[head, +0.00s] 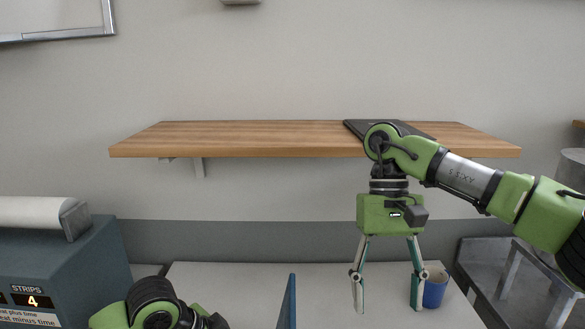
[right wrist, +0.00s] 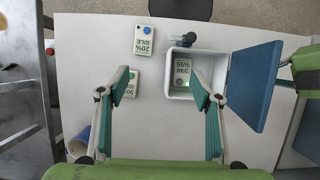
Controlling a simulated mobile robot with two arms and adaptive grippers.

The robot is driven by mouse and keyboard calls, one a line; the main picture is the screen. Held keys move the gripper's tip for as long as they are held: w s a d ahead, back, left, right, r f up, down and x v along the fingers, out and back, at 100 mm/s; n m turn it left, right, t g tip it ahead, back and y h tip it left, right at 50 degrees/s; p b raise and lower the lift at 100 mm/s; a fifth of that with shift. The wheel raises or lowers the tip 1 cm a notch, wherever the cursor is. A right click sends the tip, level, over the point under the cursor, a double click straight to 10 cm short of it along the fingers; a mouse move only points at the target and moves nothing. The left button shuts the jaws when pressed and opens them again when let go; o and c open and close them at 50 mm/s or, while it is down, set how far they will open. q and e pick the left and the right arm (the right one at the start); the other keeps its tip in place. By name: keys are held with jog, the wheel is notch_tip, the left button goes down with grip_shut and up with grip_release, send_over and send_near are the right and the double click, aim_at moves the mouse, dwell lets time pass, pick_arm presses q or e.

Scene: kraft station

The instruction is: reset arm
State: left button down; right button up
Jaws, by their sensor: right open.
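My right gripper (head: 388,306) hangs fingers down in front of the shelf, above the white table, in the head view. In the right wrist view, its two fingers (right wrist: 163,88) are spread apart with nothing between them. My right arm comes in from the right and bends downward at the wrist.
A wooden shelf (head: 250,138) carries a dark flat object (head: 360,129). A blue cup (head: 435,290) stands beside my right gripper. A white box (right wrist: 181,73) with an open blue lid (right wrist: 255,82) holds a labelled item. A blue-grey machine (head: 85,258) stands left.

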jog(key=shift+d+r, duration=0.35)
jog(key=shift+d, duration=0.55)
jog(key=shift+d+r, duration=0.4)
jog(key=shift+d, duration=0.55)
jog(key=shift+d+r, duration=0.35)
jog(key=shift+d, duration=0.55)
pick_arm(q)
jog(key=shift+v, duration=0.9)
jog(key=shift+w+a, duration=0.1)
jog(key=shift+w, duration=0.1)
jog(key=shift+a+r, duration=0.2)
jog(key=shift+r, duration=0.65)
